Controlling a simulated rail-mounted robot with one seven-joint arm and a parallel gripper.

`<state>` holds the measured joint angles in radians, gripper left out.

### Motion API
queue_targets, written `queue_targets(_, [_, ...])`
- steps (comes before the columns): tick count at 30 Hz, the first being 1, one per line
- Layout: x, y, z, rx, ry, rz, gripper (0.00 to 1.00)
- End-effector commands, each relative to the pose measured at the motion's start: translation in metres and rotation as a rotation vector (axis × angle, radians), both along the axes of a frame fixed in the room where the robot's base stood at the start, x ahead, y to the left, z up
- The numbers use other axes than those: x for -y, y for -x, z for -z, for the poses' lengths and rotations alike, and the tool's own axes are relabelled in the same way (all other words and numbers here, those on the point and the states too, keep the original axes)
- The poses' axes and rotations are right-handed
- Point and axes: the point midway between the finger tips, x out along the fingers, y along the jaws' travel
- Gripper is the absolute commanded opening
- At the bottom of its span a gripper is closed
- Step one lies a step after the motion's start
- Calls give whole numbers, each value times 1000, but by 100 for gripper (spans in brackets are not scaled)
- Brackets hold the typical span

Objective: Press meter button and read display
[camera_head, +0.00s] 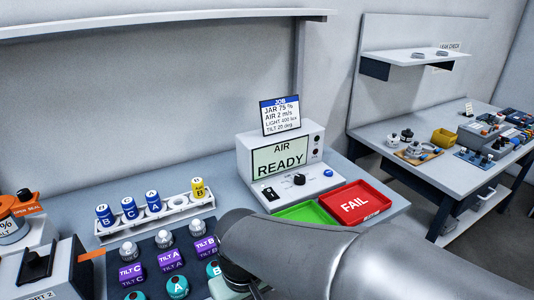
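The meter (245,160) is a white box on the bench at centre. Its display (280,158) reads "AIR READY". Its sloped front carries a black knob (299,180), a black switch-like part (270,193) and a blue button (328,173) at the right. My grey arm comes in from the lower right. My gripper (246,288) is at the bottom centre, in front of and below the meter, apart from the button. Its fingertips are mostly hidden or cut off by the frame. A pale green item (222,288) shows beside it; I cannot tell whether it is held.
A job card (280,115) stands behind the meter. A green tray (305,212) and red FAIL tray (354,203) lie in front. A white rack (110,231) holds blue and yellow vials; labelled sensors (171,260) sit on a dark mat. Another bench (400,160) stands right.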

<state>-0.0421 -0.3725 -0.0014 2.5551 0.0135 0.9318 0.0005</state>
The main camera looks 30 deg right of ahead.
Motion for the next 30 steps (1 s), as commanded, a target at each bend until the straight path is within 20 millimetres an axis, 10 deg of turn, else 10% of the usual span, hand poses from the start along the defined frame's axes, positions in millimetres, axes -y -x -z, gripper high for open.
queue_targets(11, [0, 0, 0, 0, 0, 0, 59])
queue_targets(18, [0, 0, 0, 0, 0, 0, 0])
queue_targets(30, [0, 0, 0, 0, 0, 0, 0])
